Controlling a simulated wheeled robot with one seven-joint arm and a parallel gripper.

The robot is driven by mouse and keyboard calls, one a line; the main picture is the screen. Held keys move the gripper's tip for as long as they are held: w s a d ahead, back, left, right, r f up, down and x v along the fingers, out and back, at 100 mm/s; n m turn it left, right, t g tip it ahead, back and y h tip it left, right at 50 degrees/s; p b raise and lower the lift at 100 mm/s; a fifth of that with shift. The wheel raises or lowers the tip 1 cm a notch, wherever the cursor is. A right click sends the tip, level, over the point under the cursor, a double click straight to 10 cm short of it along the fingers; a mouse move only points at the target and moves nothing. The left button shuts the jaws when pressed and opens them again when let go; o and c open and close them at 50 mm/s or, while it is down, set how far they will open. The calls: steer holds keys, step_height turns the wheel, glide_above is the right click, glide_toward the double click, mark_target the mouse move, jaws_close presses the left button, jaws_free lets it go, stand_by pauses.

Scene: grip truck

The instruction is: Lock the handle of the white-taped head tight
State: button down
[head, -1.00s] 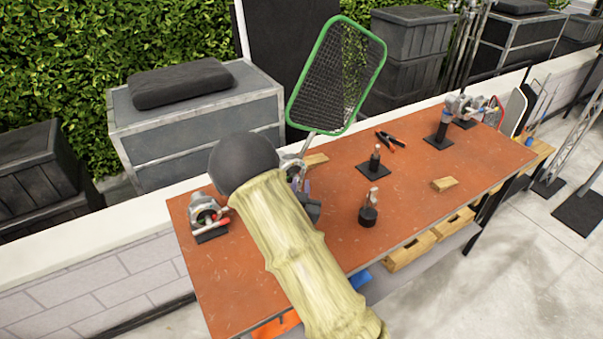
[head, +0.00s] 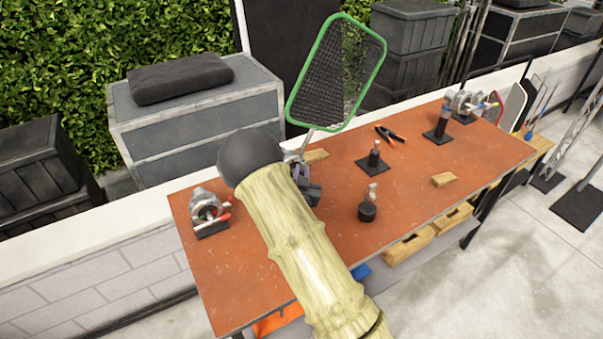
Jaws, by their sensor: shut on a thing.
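A metal grip head (head: 294,156) stands at the back of the orange-red bench and carries the rod of a green-framed mesh flag (head: 337,75), tilted to the right. My arm hides most of this head, and I cannot make out white tape on it. My gripper (head: 301,172) is at this head, just right of my sleeved arm. It is shut on what seems to be the head's handle, but the contact is mostly hidden. Another head (head: 207,208) with a red-tipped handle sits on a dark plate at the left end of the bench.
The front left is bare.

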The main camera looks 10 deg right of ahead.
steer(key=m+g+b, duration=0.1)
steer(key=m+g+y+b, duration=0.1)
steer(key=m+b, duration=0.1)
steer(key=shift+w+d+f, duration=0.1)
steer(key=shift+d+f, duration=0.1)
steer(key=shift+d, duration=0.2)
steer(key=shift+w+d+f+m+g+y+b, duration=0.1)
steer(key=shift+d+f+m+g+y+b, duration=0.1)
steer(key=shift+m+g+y+b, duration=0.55)
steer(key=shift+d+f+m+g+y+b, duration=0.15)
steer(key=shift+m+g+y+b, duration=0.15)
steer(key=shift+m+y+b, duration=0.6)
steer(key=shift+w+d+f+m+g+y+b, duration=0.15)
steer(key=shift+m+g+y+b, duration=0.4)
steer(key=shift+m+b, duration=0.6)
steer(key=shift+s+a+f, duration=0.1)
steer(key=shift+a, duration=0.1)
steer(key=c, duration=1.7)
jaws_free()
steer(key=shift+c, duration=0.2)
steer(key=shift+s, duration=0.15)
